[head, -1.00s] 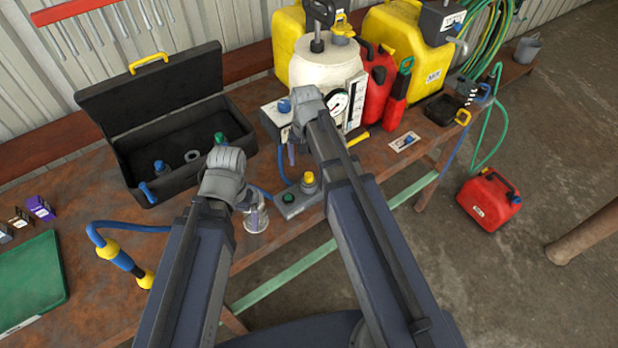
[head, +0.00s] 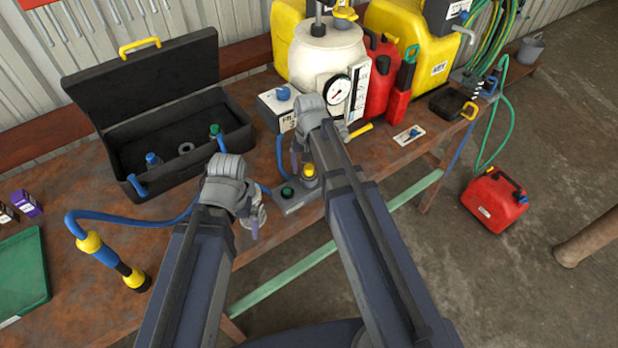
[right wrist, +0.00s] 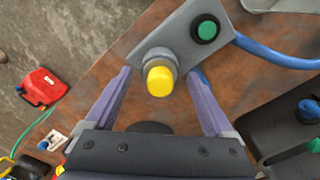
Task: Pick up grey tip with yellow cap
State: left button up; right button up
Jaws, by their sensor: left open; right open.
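In the right wrist view the yellow cap (right wrist: 160,80) lies between the two purple fingers of my right gripper (right wrist: 160,73), which is open. I see no finger touching it.
A black open toolbox (head: 118,165) holds several small parts at the left. A white tank (head: 325,60) with a gauge, red cans and yellow jugs stand behind. A blue hose (head: 140,221) and yellow-ended tool (head: 110,258) lie at front left.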

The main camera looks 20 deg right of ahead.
aim_at(309, 167)
grip_shut()
dwell(0.8)
jog(key=shift+r+p, duration=0.2)
jog(key=shift+p, duration=0.1)
notch_tip(309, 167, up, 10)
jog(key=p, duration=0.9)
jog(key=shift+f+p, duration=0.1)
jog(key=shift+p, duration=0.25)
